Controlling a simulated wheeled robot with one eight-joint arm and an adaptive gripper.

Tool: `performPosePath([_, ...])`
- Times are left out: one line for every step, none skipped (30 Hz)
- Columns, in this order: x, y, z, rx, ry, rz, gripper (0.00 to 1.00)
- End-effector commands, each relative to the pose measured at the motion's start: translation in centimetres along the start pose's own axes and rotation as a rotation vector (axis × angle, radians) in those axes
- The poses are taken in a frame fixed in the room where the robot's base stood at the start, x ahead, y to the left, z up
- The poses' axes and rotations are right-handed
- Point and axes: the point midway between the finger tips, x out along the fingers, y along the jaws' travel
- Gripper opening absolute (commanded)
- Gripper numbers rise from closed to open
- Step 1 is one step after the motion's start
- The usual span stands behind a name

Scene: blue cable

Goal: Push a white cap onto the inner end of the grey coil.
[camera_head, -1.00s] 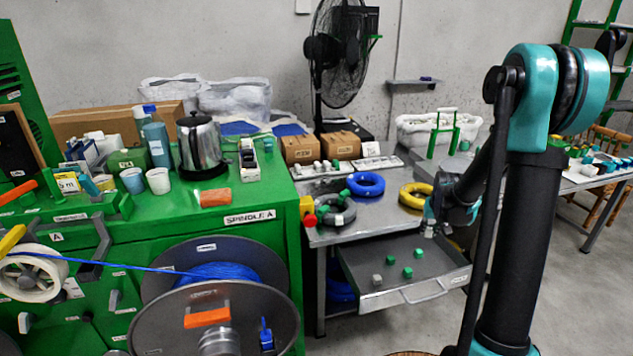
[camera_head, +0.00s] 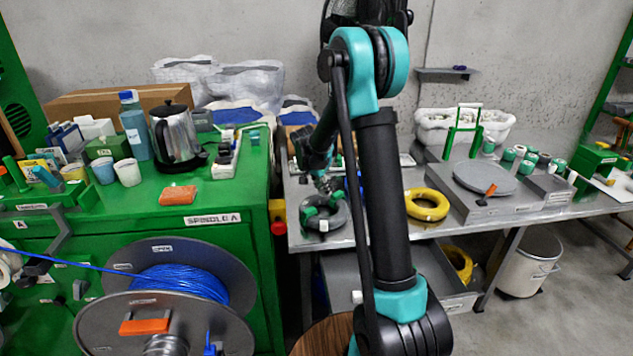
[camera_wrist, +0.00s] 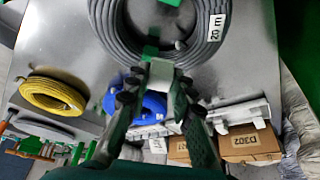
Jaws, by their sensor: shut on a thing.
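The grey coil (camera_head: 322,222) lies at the left end of the metal bench; in the wrist view the coil (camera_wrist: 125,20) fills the top, with a white label at its right. A rounded grey end (camera_wrist: 181,45) shows inside the ring. A green piece (camera_wrist: 150,51) lies across the coil's lower inner edge. My gripper (camera_wrist: 158,88) is shut on a white cap (camera_wrist: 161,71), held close to the coil's near side. I cannot tell whether cap and coil touch. In the head view my gripper (camera_head: 325,188) is small above the coil.
A blue coil (camera_wrist: 150,105) and a yellow coil (camera_head: 428,205) lie nearby on the bench. The drawer (camera_head: 455,300) below stands open, partly hidden by my arm. A green cabinet (camera_head: 240,190) borders the bench's left. A turntable (camera_head: 485,178) stands to the right.

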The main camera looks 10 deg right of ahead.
Motion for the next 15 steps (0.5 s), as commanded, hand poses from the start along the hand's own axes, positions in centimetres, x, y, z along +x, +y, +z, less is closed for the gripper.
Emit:
performPosePath([-0.3, -0.7, -0.1, 0.069, 0.000, 0.030, 0.11])
performPosePath([-0.5, -1.0, -0.2, 0.114, 0.000, 0.048, 0.11])
performPosePath([-0.8, -1.3, -0.4, 0.168, 0.001, 0.070, 0.11])
performPosePath([-0.9, -1.6, -0.4, 0.206, 0.000, 0.087, 0.11])
performPosePath([-1.1, -1.8, -0.5, 0.241, 0.001, 0.100, 0.11])
performPosePath([-1.3, -2.0, -0.5, 0.281, 0.000, 0.117, 0.11])
performPosePath([-1.5, -2.1, -0.6, 0.307, 0.000, 0.127, 0.11])
performPosePath([-1.6, -2.3, -0.6, 0.331, 0.000, 0.136, 0.11])
performPosePath([-1.7, -2.4, -0.7, 0.356, 0.000, 0.147, 0.11])
performPosePath([-1.8, -2.5, -0.7, 0.370, -0.001, 0.152, 0.11])
performPosePath([-1.8, -2.5, -0.7, 0.381, 0.000, 0.156, 0.11])
performPosePath([-1.8, -2.5, -0.7, 0.391, -0.001, 0.160, 0.11])
performPosePath([-1.8, -2.6, -0.7, 0.397, -0.001, 0.162, 0.11])
performPosePath([-1.7, -2.6, -0.6, 0.400, -0.001, 0.164, 0.11])
performPosePath([-1.6, -2.6, -0.6, 0.402, -0.001, 0.164, 0.11])
